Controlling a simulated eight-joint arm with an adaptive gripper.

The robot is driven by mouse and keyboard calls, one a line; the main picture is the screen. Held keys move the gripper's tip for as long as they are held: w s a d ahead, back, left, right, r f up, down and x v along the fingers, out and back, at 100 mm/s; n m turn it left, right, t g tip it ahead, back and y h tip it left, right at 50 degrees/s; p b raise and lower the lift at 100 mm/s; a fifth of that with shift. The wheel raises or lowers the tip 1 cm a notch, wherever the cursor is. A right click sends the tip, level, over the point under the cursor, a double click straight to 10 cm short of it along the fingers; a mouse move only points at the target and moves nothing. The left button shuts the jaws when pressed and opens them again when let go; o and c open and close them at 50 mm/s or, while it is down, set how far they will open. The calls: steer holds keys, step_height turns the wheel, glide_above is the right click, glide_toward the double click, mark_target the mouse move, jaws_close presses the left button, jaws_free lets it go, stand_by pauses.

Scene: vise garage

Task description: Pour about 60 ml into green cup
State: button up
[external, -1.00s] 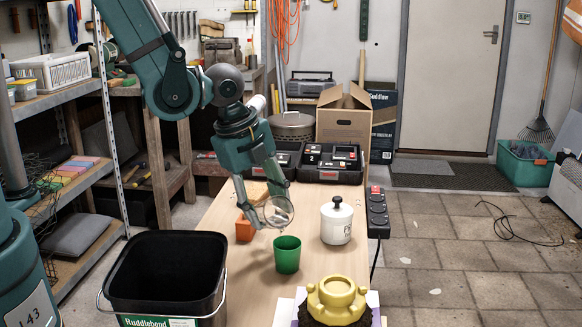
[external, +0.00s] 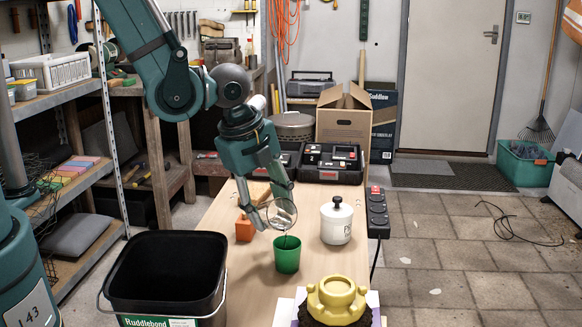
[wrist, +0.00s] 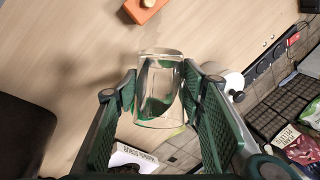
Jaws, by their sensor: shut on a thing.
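My gripper (external: 268,202) is shut on a clear drinking glass (external: 281,214) and holds it tilted above the green cup (external: 287,256). The cup stands upright on the workbench. A thin dark streak, seemingly liquid, runs from the glass's lip to the cup's mouth. How much liquid either vessel holds cannot be told. In the wrist view the glass (wrist: 160,70) sits between the two finger pads, and the green cup shows partly through it.
A white lidded pot (external: 336,224) stands right of the cup, and an orange block (external: 244,229) lies left. A black bucket (external: 165,270) is at the front left, a yellow pot-like object (external: 337,298) at the front. A power strip (external: 377,215) runs along the right edge.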

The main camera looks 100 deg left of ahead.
steer(key=shift+r, duration=0.2)
stand_by(0.3)
steer(key=shift+y, duration=0.3)
steer(key=shift+s+a+r+g+p, duration=0.1)
steer(key=shift+s+a+g+p, duration=0.1)
steer(key=shift+g+p, duration=0.1)
steer(key=shift+s+a+r, duration=0.1)
steer(key=shift+r+g+y, duration=0.25)
steer(key=shift+g+y, duration=0.05)
steer(key=shift+y, duration=0.2)
stand_by(0.4)
steer(key=shift+s+a+f, duration=0.1)
steer(key=shift+f, duration=0.1)
steer(key=shift+s+a+f+t+h+b, duration=0.1)
steer(key=shift+a+f+t+h+b, duration=0.1)
steer(key=shift+f+t+h+b, duration=0.6)
steer(key=shift+d+h, duration=0.1)
steer(key=shift+h, duration=0.3)
